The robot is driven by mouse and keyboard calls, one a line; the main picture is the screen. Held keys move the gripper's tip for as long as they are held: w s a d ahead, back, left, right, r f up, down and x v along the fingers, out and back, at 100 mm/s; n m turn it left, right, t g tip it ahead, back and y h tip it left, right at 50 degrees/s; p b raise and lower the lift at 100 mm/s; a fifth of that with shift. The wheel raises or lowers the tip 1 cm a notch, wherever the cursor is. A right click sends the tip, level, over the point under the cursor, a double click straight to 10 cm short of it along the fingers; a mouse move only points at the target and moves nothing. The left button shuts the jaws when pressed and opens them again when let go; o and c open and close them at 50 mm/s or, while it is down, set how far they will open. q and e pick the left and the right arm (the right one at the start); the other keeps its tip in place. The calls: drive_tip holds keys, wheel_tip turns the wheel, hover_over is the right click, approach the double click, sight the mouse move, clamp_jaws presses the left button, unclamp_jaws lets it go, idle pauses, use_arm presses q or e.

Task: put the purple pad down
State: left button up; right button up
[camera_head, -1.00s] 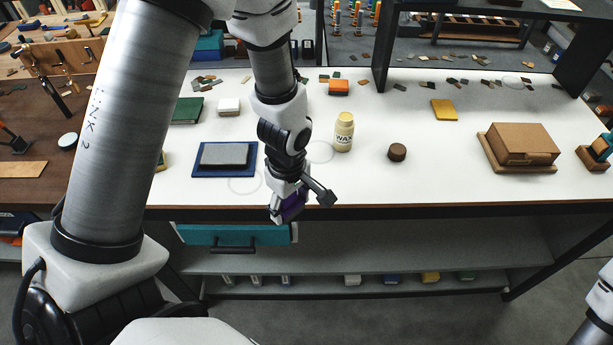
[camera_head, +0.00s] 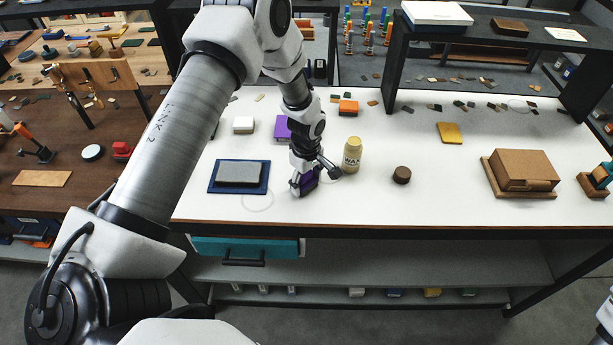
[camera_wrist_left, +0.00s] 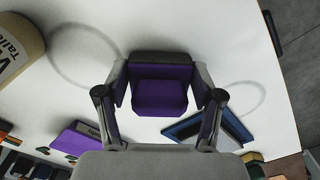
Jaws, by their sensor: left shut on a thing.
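My left gripper (camera_head: 316,181) is shut on a dark purple pad (camera_head: 307,187) with a black back. The pad is over the white tabletop, between the blue tray and the wax bottle. In the left wrist view the pad (camera_wrist_left: 160,98) sits between both fingers of the gripper (camera_wrist_left: 160,90). I cannot tell whether its underside touches the table. A second, brighter purple block (camera_head: 283,128) lies farther back, partly hidden by my arm; it also shows in the left wrist view (camera_wrist_left: 78,139).
The wax bottle (camera_head: 352,155) stands close on the right, a brown puck (camera_head: 401,175) beyond it. A blue tray (camera_head: 214,187) with a grey block lies left. Thin rings mark the table; one (camera_head: 257,203) is left of the pad. The front middle of the white table (camera_head: 370,210) is clear.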

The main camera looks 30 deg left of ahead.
sight(307, 174)
use_arm(q)
drive_tip(key=o, duration=1)
drive_tip(key=shift+f, duration=0.1)
drive_tip(key=shift+r, duration=0.45)
wheel_tip(307, 174, up, 11)
drive_tip(key=b, duration=0.4)
drive_tip(key=shift+f, duration=0.1)
drive_tip(key=shift+r, duration=0.3)
